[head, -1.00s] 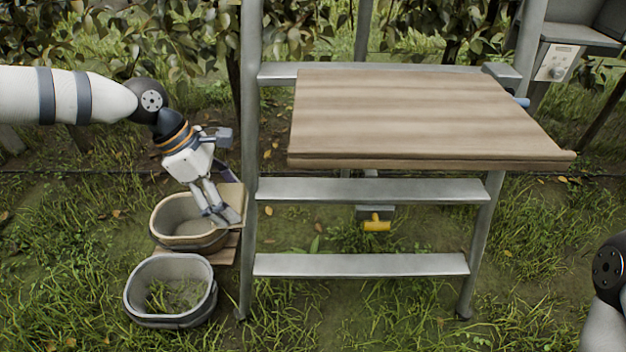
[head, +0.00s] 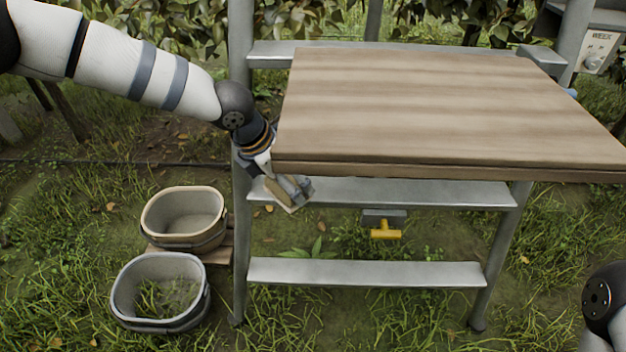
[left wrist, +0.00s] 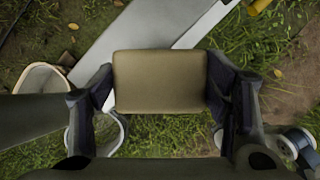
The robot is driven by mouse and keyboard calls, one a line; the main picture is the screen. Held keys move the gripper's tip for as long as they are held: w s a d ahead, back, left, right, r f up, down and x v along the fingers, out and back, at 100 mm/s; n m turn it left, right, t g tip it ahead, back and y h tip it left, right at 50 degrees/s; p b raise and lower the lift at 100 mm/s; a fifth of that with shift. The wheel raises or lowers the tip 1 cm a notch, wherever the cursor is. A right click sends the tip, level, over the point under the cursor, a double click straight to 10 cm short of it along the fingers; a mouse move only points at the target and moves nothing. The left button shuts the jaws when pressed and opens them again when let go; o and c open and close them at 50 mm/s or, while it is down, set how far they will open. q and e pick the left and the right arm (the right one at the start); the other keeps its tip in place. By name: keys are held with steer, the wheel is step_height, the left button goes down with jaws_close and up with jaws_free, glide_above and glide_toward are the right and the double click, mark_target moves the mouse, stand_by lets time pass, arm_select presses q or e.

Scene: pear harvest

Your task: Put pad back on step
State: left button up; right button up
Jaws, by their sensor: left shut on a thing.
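The olive-tan pad (head: 281,194) is held in my left gripper (head: 299,187), tilted, at the left end of the ladder's upper grey metal step (head: 420,193). In the left wrist view the pad (left wrist: 160,82) sits squarely between both fingers of my left gripper (left wrist: 160,98). The step (left wrist: 150,30) passes behind the pad there; I cannot tell whether they touch. A lower metal step (head: 370,272) is bare. The wooden board hides part of my left wrist. My right gripper is out of the picture.
A wooden board (head: 440,110) lies above the steps, close over my left wrist. The ladder's left leg (head: 240,250) stands beside my arm. A tan-rimmed bucket (head: 185,217) and a grey bucket (head: 160,292) stand at left. A yellow handle (head: 386,234) shows between the steps.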

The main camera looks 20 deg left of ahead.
arm_select(q)
steer(key=w+d, duration=0.2)
steer(key=w, duration=0.1)
steer(key=w+d, duration=0.1)
steer(key=w, duration=0.1)
steer(key=shift+w+d+f+b, duration=0.15)
steer(key=shift+w+b, duration=0.05)
steer(key=shift+b, duration=0.2)
steer(key=shift+w+d+f, duration=0.1)
steer(key=shift+w, duration=0.05)
steer(key=shift+f, duration=1.65)
steer(key=o, duration=1.2)
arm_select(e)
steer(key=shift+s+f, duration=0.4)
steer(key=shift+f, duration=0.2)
arm_select(q)
steer(key=shift+r, duration=0.1)
steer(key=p+v, duration=0.1)
steer(key=v, duration=0.6)
steer(key=shift+r, duration=0.25)
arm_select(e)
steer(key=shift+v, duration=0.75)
